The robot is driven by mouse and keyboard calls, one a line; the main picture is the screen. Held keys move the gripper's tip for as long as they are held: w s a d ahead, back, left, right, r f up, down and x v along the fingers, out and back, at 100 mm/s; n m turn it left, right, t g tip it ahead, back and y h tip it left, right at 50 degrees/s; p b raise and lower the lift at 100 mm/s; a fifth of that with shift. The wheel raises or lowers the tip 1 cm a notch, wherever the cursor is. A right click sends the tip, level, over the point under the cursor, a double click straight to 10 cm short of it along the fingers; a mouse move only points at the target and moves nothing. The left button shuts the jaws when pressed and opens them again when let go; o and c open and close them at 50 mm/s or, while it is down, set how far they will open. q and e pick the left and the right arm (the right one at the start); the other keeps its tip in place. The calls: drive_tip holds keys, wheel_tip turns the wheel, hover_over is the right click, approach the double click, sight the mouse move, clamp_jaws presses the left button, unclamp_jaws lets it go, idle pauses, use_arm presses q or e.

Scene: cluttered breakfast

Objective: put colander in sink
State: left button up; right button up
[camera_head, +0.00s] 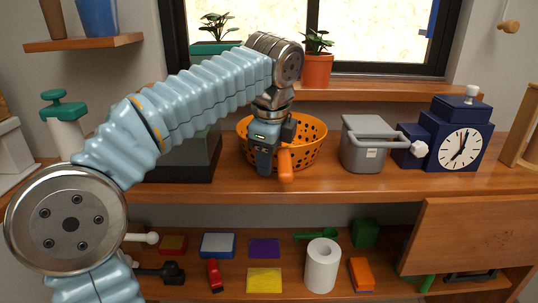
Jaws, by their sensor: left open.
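The orange colander (311,143), with dark holes in its side, stands on the wooden counter near the middle of the head view. Its orange handle (286,166) sticks out toward me. My left gripper (268,162) is open and points down at the colander's front, beside the handle and overlapping it in the picture. I cannot tell whether a finger touches it. My left arm hides the colander's back left rim. I cannot make out a sink for certain. My right gripper is not in view.
A dark glassy box (186,160) stands left of the colander, partly behind my arm. A grey pot (364,152) and a blue clock (459,146) stand to the right. Potted plants (316,68) line the sill. The lower shelf holds a paper roll (321,266) and several small items.

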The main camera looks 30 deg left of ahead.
use_arm(q)
drive_tip(key=p+v, duration=0.2)
drive_tip(key=v, duration=1)
drive_tip(key=shift+r, duration=0.1)
